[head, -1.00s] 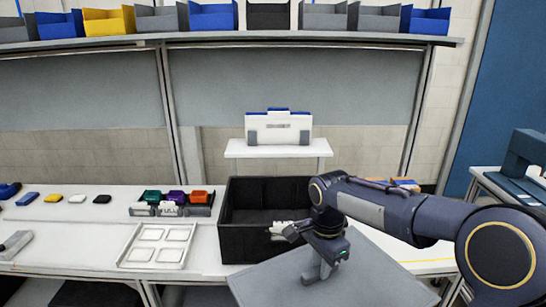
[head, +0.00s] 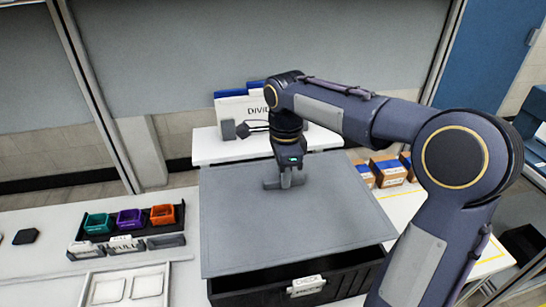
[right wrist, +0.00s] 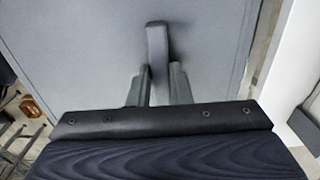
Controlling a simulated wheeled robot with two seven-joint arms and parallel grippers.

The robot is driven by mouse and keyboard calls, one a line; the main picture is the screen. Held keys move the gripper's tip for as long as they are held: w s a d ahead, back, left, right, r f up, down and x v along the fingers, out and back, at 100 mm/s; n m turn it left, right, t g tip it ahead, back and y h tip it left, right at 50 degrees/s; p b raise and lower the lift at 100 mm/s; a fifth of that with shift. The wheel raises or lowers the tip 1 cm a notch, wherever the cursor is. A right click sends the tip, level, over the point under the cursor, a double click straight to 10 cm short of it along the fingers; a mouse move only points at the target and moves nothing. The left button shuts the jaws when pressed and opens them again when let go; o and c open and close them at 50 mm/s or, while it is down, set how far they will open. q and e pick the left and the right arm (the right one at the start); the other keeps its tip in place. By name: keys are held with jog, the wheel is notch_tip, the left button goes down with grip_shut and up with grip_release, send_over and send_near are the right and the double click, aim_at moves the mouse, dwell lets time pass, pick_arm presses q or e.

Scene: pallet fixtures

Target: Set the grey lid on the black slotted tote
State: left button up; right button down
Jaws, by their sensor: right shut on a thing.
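The flat grey lid (head: 235,225) covers most of the top of the black slotted tote (head: 255,288) in the head view. The tote's front wall and a dark strip of its inside show below the lid's near edge. I cannot tell whether the lid rests on the rim or hovers over it. My right gripper (head: 287,180) is shut on the lid's upright handle. In the right wrist view, the fingers (right wrist: 160,85) stand around the handle (right wrist: 157,50), with the lid's surface (right wrist: 95,40) beyond. My left gripper is not in view.
A white raised shelf with a divider box (head: 232,108) stands behind the tote. Small cartons (head: 388,170) sit to the right. Teal, purple and orange bins (head: 130,220) and a white tray (head: 122,288) are on the bench to the left.

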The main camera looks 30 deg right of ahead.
aim_at(284, 193)
jog(key=shift+w+f, duration=0.1)
jog(key=shift+s+f+b, duration=0.25)
jog(key=shift+f+b, duration=0.15)
jog(key=shift+b, duration=0.1)
notch_tip(284, 193, down, 3)
jog(key=b, duration=0.3)
jog(key=shift+w+f, duration=0.1)
jog(key=shift+f+b, duration=0.6)
jog(key=shift+f, duration=0.35)
jog(key=shift+p, duration=0.3)
jog(key=shift+f+b, duration=0.5)
jog(key=shift+f, duration=0.3)
dwell(0.5)
jog(key=c, duration=1.3)
grip_release()
